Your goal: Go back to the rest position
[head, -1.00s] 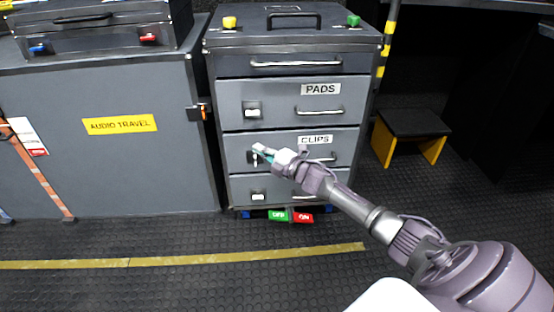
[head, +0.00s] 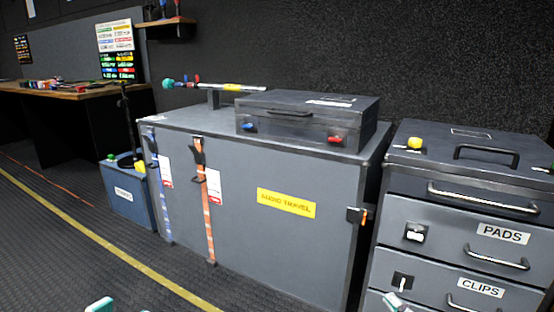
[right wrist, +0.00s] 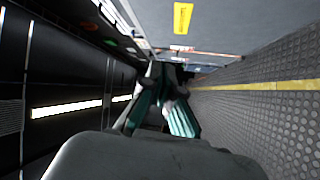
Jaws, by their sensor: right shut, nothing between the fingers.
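My right gripper shows in the head view only as a small pale tip (head: 395,301) at the bottom edge, in front of the lower drawers of the grey drawer unit (head: 452,233). In the right wrist view its teal-padded fingers (right wrist: 160,98) are shut, with nothing held between them. A teal and white fingertip, seemingly of my left gripper (head: 100,305), just enters the bottom edge of the head view. Too little of it shows to tell its state. The rest of both arms is out of the head view.
The drawer unit's PADS and CLIPS drawers are closed. A large grey case labelled AUDIO TRAVEL (head: 335,230) stands left of it, with a smaller black case (head: 305,118) on top. A blue bin (head: 127,195) and a desk (head: 75,93) are farther left. The floor in front is clear.

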